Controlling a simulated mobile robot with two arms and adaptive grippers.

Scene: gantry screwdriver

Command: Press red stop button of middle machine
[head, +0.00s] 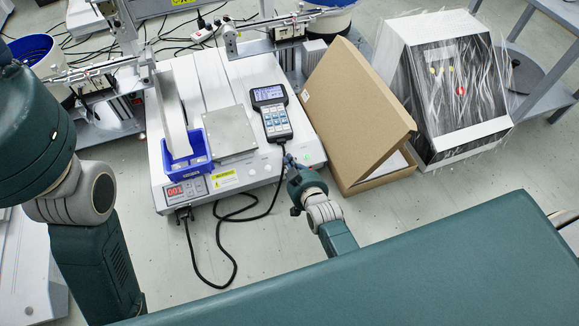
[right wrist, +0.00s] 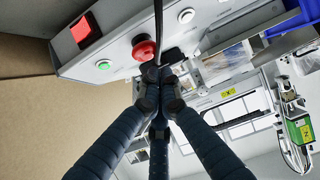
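The middle machine (head: 205,90) is a white box with a handheld controller on top, standing in front of me. My right gripper (head: 289,162) is at the machine's front right corner. In the right wrist view its fingertips (right wrist: 160,70) are together, with nothing seen between them. They appear just beside the red button, overlapping a black cable; I cannot tell whether they touch it. My left gripper is out of view.
An open cardboard box (head: 350,110) stands close to the right of the machine. A plastic-wrapped white unit (head: 455,90) is beyond it. A black cable (head: 228,255) hangs down to the floor in front. A red switch (right wrist: 84,30) sits near the panel's end.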

